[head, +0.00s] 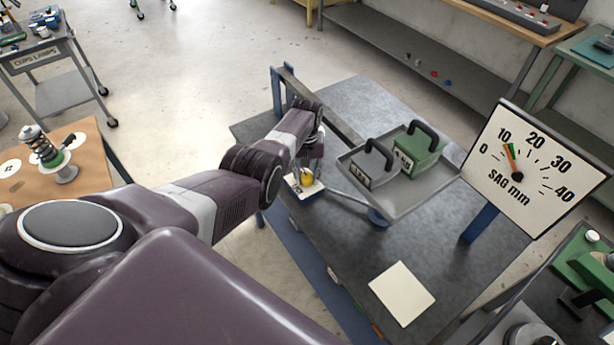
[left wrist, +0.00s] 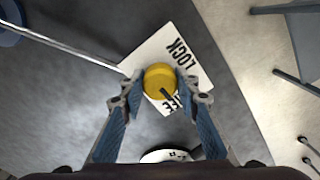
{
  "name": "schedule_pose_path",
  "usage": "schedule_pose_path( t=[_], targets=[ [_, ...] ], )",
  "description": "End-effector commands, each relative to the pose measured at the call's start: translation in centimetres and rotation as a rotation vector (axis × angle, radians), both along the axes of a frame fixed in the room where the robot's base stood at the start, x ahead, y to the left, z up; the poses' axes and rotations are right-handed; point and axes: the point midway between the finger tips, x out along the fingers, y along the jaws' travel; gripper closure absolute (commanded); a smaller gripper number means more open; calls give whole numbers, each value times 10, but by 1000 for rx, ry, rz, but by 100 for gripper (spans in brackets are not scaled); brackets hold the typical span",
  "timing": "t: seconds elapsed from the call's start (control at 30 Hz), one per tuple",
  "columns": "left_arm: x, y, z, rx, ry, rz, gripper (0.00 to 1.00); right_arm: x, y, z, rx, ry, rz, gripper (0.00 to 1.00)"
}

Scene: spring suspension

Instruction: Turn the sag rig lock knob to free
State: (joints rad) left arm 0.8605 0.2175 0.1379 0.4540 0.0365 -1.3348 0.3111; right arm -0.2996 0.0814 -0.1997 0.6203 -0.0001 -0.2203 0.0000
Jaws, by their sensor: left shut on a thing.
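The sag rig lock knob is a round yellow knob (left wrist: 160,82) with a dark pointer line, on a white label plate (left wrist: 190,55) in the left wrist view. The plate reads LOCK, and a second word is mostly hidden by the knob and a finger. The pointer line slants toward that partly covered word. My left gripper (left wrist: 162,92) is shut on the knob, with a blue finger on each side. In the head view the knob (head: 306,177) shows just under my left gripper (head: 307,172) at the rig table's edge. My right gripper is not in view.
A grey tray (head: 432,190) holds a grey weight (head: 371,166) and a green weight (head: 418,152). The SAG mm dial (head: 521,172) stands at right, its orange and dark needles near 10. A blank card (head: 401,296) lies on the dark table (head: 350,245). A spring unit (head: 45,150) stands at left.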

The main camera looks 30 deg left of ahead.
Motion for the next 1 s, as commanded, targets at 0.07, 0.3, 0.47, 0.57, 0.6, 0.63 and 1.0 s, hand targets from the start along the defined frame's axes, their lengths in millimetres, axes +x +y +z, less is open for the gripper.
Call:
schedule_pose_path(
  t=[0.07,0.3,0.47,0.57,0.6,0.63,1.0],
  targets=[
    [2,1,2,3,-4,-3,95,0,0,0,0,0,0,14],
    [2,1,2,3,-4,-2,60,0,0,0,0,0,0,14],
    [1,0,1,2,-3,-1,53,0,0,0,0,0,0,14],
    [1,0,1,1,-2,-1,53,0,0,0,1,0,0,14],
    [1,0,1,1,-2,-1,53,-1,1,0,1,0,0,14],
    [1,0,1,1,-2,-1,53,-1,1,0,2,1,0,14],
    [1,0,24,1,-4,0,53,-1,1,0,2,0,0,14]
  ],
)
